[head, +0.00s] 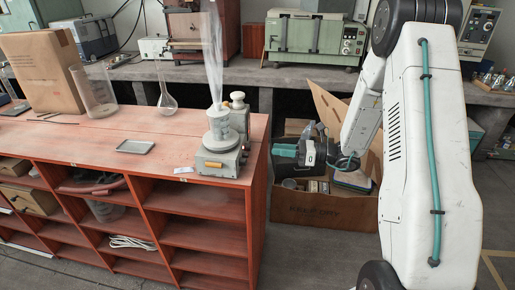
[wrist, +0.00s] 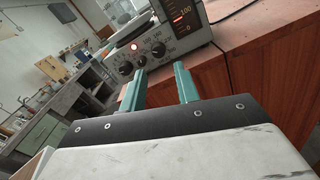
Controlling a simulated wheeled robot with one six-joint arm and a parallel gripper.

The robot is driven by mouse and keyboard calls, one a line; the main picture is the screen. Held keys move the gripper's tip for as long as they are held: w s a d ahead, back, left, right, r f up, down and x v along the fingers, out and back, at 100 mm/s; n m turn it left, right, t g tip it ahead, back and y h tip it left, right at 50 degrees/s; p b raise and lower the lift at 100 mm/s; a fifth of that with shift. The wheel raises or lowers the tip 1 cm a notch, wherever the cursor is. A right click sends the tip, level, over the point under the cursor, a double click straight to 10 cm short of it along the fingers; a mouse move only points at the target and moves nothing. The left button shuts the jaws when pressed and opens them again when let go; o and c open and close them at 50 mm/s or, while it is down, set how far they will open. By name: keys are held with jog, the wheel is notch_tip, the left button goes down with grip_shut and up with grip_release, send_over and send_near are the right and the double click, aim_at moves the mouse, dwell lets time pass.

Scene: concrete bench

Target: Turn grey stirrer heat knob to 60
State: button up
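The grey stirrer (head: 220,163) stands on the right end of the red-brown shelf unit. The knob pointers are too small to read. My gripper (head: 285,150) is to the right of the stirrer, beyond the unit's edge. In the wrist view its two teal fingers (wrist: 160,83) are apart and empty, below the knobs, with no contact seen.
A lit 0–100 bar scale (wrist: 180,17) is on the panel. A grey bottle (head: 238,108) stands behind the stirrer. A small grey tray (head: 135,146) and flask (head: 167,98) are to the left. An open cardboard box (head: 320,211) is on the floor below my gripper.

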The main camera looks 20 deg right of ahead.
aim_at(248, 147)
jog(key=x, duration=0.7)
jog(key=shift+w+a, duration=0.1)
jog(key=shift+a, duration=0.3)
